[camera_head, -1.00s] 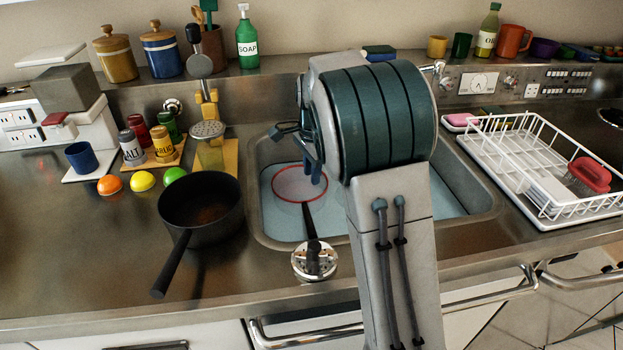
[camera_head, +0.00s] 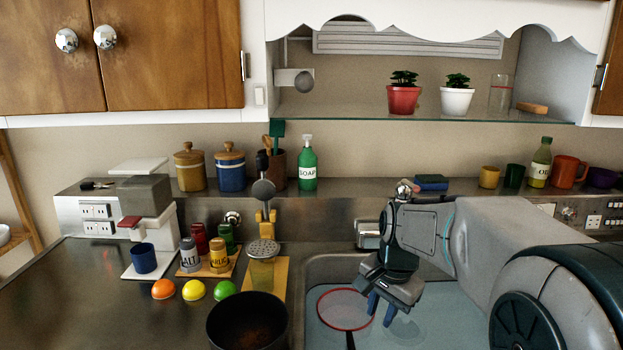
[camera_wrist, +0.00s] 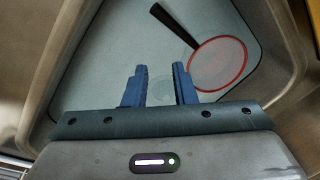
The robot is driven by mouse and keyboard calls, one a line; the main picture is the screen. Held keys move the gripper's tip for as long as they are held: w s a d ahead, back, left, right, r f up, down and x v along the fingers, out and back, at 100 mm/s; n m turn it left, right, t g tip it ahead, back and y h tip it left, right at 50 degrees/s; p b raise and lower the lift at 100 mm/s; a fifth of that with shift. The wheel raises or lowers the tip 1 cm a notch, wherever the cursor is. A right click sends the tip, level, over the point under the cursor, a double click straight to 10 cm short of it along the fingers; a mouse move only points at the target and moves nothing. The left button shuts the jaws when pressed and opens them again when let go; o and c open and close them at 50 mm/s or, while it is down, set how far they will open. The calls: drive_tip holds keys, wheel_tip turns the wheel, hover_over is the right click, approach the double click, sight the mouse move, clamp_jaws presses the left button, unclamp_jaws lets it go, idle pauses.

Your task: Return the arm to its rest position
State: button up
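My gripper (camera_head: 382,308) hangs over the left part of the sink (camera_head: 310,270), with its blue fingers pointing down. In the wrist view the two blue fingers (camera_wrist: 161,85) stand apart with nothing between them. A round sieve-like item with a red rim (camera_head: 345,309) and a dark handle lies in the sink, to the left of my fingers in the head view. It also shows in the wrist view (camera_wrist: 218,63), to the right of the fingers and apart from them. My arm reaches in from the right of the head view and hides part of the sink.
A black pan (camera_head: 247,320) stands left of the sink. Orange, yellow and green round items (camera_head: 194,290) and several jars (camera_head: 218,256) are on the left counter. A green soap bottle (camera_head: 307,165) stands on the back ledge. Wall cabinets (camera_head: 170,55) and a glass shelf (camera_head: 420,115) hang above.

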drive_tip(key=s+r+n+p, duration=0.1)
drive_tip(key=s+n, duration=0.3)
drive_tip(key=s, duration=0.4)
drive_tip(key=s+d+r+n+t+p, duration=0.1)
drive_tip(key=s+r+n+p, duration=0.1)
drive_tip(key=s, duration=0.6)
drive_tip(key=shift+s+r+n+h+p, duration=0.35)
drive_tip(key=shift+n+p, duration=0.3)
drive_tip(key=shift+n, duration=0.45)
drive_tip(key=shift+w+d+f, duration=0.1)
